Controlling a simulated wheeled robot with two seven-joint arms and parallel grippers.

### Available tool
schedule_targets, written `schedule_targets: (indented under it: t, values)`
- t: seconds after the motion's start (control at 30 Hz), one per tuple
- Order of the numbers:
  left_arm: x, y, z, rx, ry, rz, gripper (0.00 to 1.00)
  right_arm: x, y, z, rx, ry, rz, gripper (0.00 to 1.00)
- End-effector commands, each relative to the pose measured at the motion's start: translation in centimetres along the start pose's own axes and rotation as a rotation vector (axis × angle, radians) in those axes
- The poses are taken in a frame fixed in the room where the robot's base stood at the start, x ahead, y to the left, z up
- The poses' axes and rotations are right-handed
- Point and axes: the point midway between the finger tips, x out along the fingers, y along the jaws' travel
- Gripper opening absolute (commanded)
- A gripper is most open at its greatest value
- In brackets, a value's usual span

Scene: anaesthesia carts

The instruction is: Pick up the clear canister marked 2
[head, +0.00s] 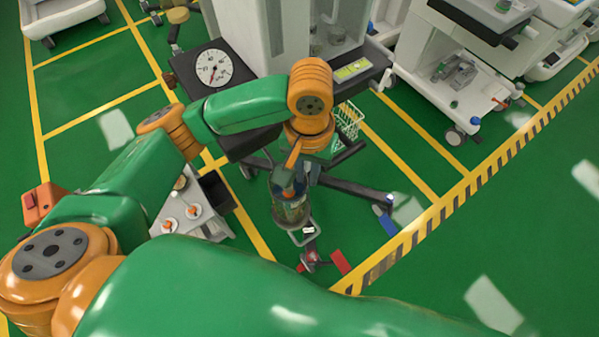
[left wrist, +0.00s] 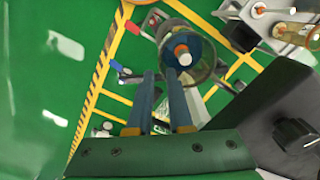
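A clear canister (head: 291,212) hangs at the front of the cart in the middle of the head view. In the left wrist view the canister (left wrist: 204,68) shows a round blue top with an orange and white cap. I cannot read a number on it. My left gripper (head: 289,180) is just above the canister, pointing down. In the left wrist view the two blue fingers of the left gripper (left wrist: 161,78) are apart with a gap between them, and the blue top lies just past their tips. I cannot tell whether they touch it. My right gripper is out of view.
A grey ring holder (head: 303,236) with a small white tag is beside the canister. A small side table (head: 205,222) with bottles stands left.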

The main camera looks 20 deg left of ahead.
Motion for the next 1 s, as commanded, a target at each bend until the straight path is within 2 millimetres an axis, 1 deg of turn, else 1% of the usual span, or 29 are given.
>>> schedule_targets:
  t: [0.07, 0.2, 0.3, 0.43, 0.6, 0.63, 0.73, 0.9, 0.93, 1.0]
  values:
    - [0.5, -0.2, 0.1, 0.001, -0.001, -0.008, 0.18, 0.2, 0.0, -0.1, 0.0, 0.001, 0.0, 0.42]
    - [3.8, -0.2, 0.2, 0.0, -0.005, -0.01, 0.18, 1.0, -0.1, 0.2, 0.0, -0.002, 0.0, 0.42]
    - [5.8, -0.2, 0.1, 0.0, -0.004, -0.009, 0.18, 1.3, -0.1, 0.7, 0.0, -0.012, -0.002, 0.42]
    - [7.4, -0.2, 0.1, -0.001, -0.002, -0.008, 0.18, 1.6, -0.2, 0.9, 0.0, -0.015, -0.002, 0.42]
    - [10.9, -0.2, -0.1, 0.0, -0.002, -0.01, 0.18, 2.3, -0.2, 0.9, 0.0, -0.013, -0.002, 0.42]
    - [11.3, -0.2, -0.1, 0.0, -0.002, -0.008, 0.18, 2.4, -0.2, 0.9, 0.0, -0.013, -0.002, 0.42]
    - [12.0, -0.2, -0.1, 0.002, 0.001, -0.008, 0.18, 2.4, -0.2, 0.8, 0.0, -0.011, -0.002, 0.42]
    - [12.0, -0.2, -0.1, 0.002, 0.001, -0.007, 0.18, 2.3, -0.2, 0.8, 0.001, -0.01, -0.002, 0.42]
    - [12.0, -0.2, -0.1, 0.002, 0.001, -0.007, 0.16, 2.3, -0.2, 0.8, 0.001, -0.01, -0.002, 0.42]
    - [12.0, -0.2, -0.1, 0.002, 0.001, -0.007, 0.0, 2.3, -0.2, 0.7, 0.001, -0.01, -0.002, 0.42]
